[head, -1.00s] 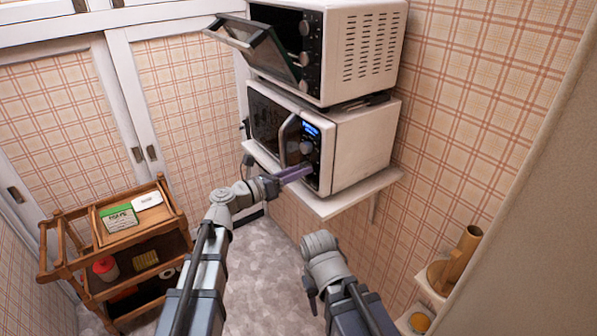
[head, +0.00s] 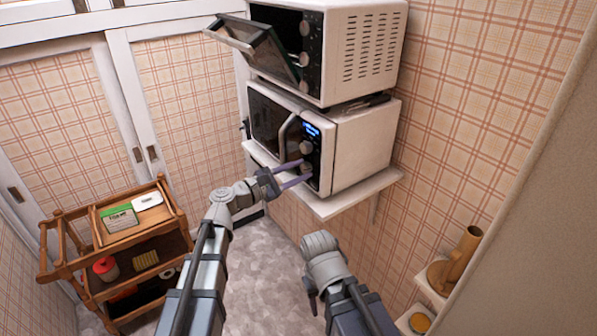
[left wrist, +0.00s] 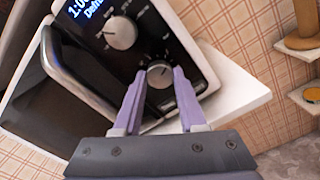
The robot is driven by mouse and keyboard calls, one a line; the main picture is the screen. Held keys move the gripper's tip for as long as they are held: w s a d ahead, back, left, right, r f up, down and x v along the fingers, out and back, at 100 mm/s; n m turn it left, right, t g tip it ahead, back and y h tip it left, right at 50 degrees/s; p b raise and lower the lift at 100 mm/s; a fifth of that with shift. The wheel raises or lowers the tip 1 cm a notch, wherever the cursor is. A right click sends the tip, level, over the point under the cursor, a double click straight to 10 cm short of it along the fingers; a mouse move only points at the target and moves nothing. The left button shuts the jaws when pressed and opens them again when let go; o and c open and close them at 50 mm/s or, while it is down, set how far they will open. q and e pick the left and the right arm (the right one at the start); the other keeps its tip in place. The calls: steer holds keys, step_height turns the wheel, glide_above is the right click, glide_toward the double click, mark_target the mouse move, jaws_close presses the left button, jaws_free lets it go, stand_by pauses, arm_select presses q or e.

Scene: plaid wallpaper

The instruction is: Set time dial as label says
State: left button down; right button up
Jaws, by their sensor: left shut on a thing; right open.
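The white microwave (head: 362,145) stands on a wall shelf, with a lit blue display (head: 312,130), an upper dial (head: 306,147) and a lower dial (head: 306,168). My left gripper (head: 299,172) has its purple fingers on either side of the lower dial and is shut on it. The left wrist view shows the lower dial (left wrist: 160,73) between the fingertips, the upper dial (left wrist: 120,33) free, and the display (left wrist: 87,9) with "1:00" and part of a word like "Defrost". My right gripper (head: 311,292) hangs low near the bottom middle, away from the microwave; its fingers are mostly hidden.
A toaster oven (head: 362,45) with its door (head: 250,42) hanging open sits above the microwave. A wooden cart (head: 165,240) at left holds a green and white card (head: 119,218), its text unreadable. Small shelves (head: 432,290) are at lower right. The microwave handle (left wrist: 70,75) is close by.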

arm_select(q)
steer(key=m, duration=0.5)
steer(key=shift+m, duration=0.3)
steer(key=m, duration=0.4)
steer(key=shift+m, duration=0.3)
steer(key=m, duration=2)
steer(key=shift+s+m, duration=0.1)
steer(key=shift+m, duration=0.2)
steer(key=shift+d+m, duration=0.1)
steer(key=shift+m, duration=1.6)
